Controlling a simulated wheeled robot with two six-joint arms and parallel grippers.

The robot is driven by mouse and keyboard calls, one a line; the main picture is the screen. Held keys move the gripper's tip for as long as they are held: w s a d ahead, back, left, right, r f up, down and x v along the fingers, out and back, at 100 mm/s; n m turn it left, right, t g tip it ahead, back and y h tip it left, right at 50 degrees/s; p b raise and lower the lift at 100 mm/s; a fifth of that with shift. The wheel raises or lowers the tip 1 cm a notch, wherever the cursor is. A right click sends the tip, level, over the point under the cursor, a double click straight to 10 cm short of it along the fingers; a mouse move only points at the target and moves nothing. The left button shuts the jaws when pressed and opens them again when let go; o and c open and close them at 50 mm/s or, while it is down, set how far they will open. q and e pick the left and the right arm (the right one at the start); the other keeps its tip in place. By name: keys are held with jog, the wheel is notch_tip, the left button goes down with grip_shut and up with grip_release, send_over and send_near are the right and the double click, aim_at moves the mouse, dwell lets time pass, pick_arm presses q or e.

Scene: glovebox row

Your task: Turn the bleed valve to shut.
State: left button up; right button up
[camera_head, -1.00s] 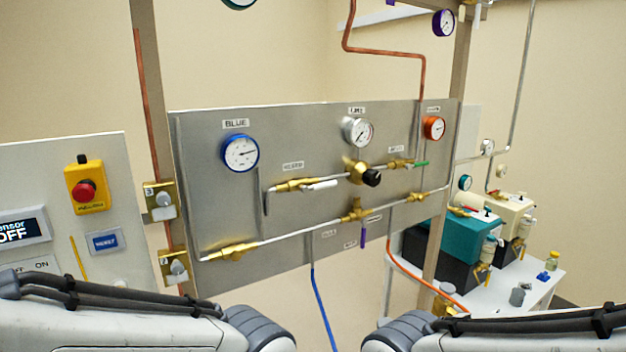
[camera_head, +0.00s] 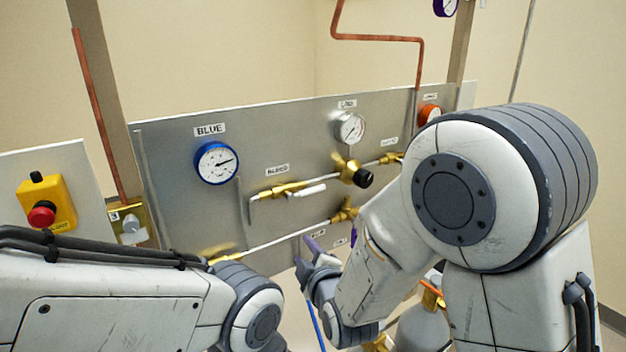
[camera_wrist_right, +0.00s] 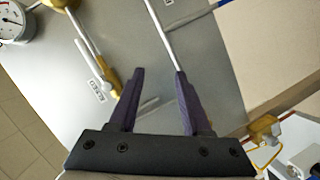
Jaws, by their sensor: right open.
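The bleed valve (camera_head: 285,188) is a brass fitting on the steel panel, under a label that seems to read BLEED (camera_head: 277,170). Its white lever (camera_head: 307,190) lies nearly in line with the pipe. In the right wrist view the valve's brass body (camera_wrist_right: 113,82) is left of the fingers, near its label. My right gripper (camera_head: 306,258) is below and in front of the valve, apart from it. In the right wrist view it (camera_wrist_right: 160,78) is open, its dark purple fingers spread with nothing held between them. My left arm shows at lower left, but its gripper is out of view.
A lower pipe (camera_head: 285,240) crosses below. A yellow box with a red button (camera_head: 42,216) stands at far left. My right arm covers the panel's right part.

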aim_at(315, 191)
jog(key=w+d+r+n+t+h+p, duration=0.1)
jog(key=w+d+r+n+t+p, duration=0.1)
jog(key=w+d+r+n+t, duration=0.25)
jog(key=shift+m+t, duration=0.45)
jog(key=shift+m, duration=0.2)
jog(key=w+r+p, duration=0.1)
jog(key=w, duration=0.1)
jog(key=w+a+r+p, duration=0.1)
jog(key=w+p, duration=0.1)
jog(key=w+a+r+p, duration=0.1)
jog(key=w+r, duration=0.1)
jog(key=shift+w+a+p, duration=0.25)
jog(key=shift+w+p, duration=0.15)
jog(key=shift+w+a+f, duration=0.1)
jog(key=shift+w+a, duration=0.05)
jog(key=shift+w, duration=0.5)
grip_shut()
